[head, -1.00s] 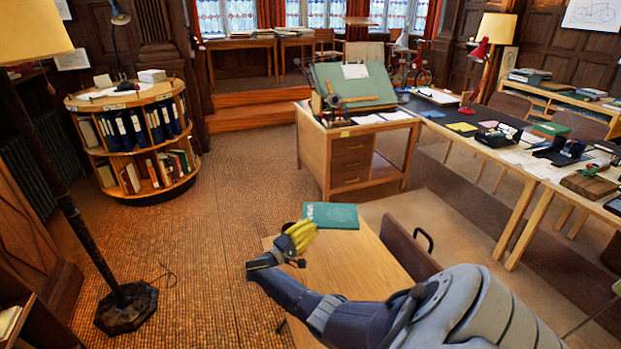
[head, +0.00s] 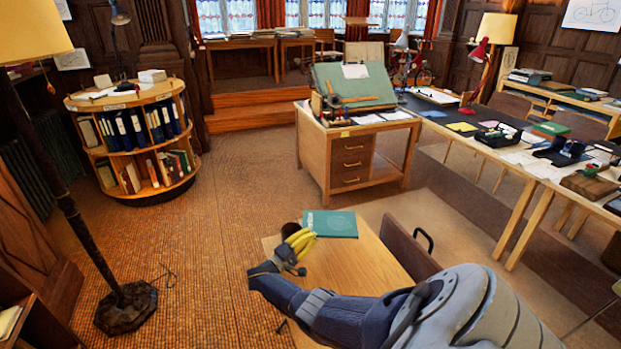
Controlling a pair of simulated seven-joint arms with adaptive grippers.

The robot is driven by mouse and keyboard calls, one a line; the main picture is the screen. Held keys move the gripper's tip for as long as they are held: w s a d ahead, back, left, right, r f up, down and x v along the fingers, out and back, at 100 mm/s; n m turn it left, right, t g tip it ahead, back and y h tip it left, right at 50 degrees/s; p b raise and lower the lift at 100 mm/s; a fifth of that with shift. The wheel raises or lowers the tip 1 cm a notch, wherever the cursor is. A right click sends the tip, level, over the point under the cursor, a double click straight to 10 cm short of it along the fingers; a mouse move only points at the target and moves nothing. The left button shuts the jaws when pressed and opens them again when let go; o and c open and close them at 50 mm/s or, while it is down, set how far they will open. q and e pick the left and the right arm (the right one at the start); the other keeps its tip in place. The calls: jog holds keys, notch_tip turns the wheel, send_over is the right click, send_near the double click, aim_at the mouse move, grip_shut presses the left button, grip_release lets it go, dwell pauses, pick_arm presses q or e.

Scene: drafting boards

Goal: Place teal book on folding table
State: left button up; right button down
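The teal book (head: 332,224) is at the far end of the wooden folding table (head: 350,262). It looks flat, cover up, with light marks on its cover. I cannot tell whether it rests fully on the tabletop or sits slightly above it. My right gripper (head: 311,238) has yellow fingers, which meet the book's near left corner. The fingers look closed on that corner, though the tips are partly hidden. My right arm reaches across the table from the lower right and hides part of its near side. My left gripper is not in view.
A wooden desk (head: 350,160) with a green drafting board stands behind. A round bookshelf (head: 133,140) and a floor lamp (head: 75,200) are at left. A dark brown round object (head: 291,229) shows beside the fingers.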

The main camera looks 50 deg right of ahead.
jog(key=c, duration=1.5)
grip_release()
jog(key=shift+c, duration=0.2)
jog(key=v, duration=1.2)
